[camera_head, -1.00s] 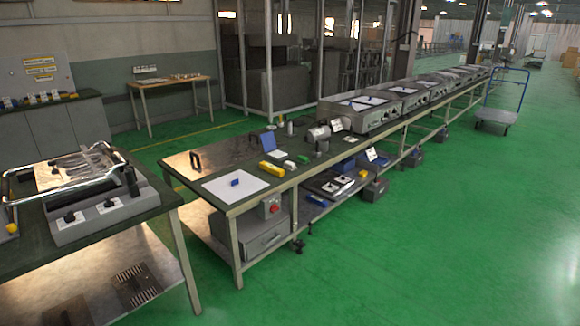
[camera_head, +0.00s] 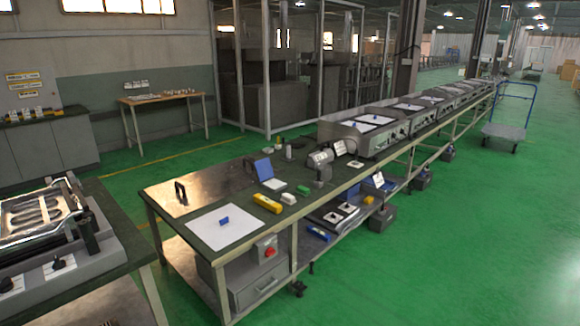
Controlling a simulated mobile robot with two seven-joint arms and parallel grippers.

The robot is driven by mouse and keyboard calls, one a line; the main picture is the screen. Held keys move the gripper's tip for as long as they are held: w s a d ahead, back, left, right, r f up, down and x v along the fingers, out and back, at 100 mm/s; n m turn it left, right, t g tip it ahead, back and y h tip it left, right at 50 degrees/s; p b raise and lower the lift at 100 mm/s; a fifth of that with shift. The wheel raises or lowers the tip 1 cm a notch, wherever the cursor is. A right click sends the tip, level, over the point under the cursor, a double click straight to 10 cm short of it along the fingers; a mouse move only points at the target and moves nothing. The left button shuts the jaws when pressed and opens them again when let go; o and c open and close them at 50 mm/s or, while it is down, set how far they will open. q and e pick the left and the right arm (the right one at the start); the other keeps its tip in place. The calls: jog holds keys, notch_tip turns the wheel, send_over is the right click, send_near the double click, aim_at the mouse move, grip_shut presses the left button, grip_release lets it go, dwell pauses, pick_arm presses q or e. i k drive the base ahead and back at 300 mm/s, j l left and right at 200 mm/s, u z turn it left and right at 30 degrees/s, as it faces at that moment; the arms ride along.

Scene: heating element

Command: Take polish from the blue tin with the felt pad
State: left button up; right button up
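Neither of my grippers is in view. The long workbench (camera_head: 178,227) stands ahead with small items on its dark top. A small blue block (camera_head: 224,221) sits on a white sheet (camera_head: 240,234) near its front left corner. An upright blue panel (camera_head: 264,169) with a pale lower part stands further back. At this size I cannot tell which item is the blue tin or the felt pad.
A yellow item (camera_head: 267,203) and a green item (camera_head: 303,182) lie on the bench. A bench with a metal grill appliance (camera_head: 42,222) is at the left. A blue trolley (camera_head: 505,132) stands far right. Green floor (camera_head: 440,255) is clear at the right.

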aim_at(289, 199)
jog(key=i, duration=1.4)
jog(key=i+j+z, duration=0.15)
jog(key=i+z, duration=0.25)
jog(key=i, duration=0.25)
jog(key=i+j+z, duration=0.45)
jog(key=i, duration=0.2)
jog(key=i+j+z, duration=0.4)
jog(key=i, duration=0.2)
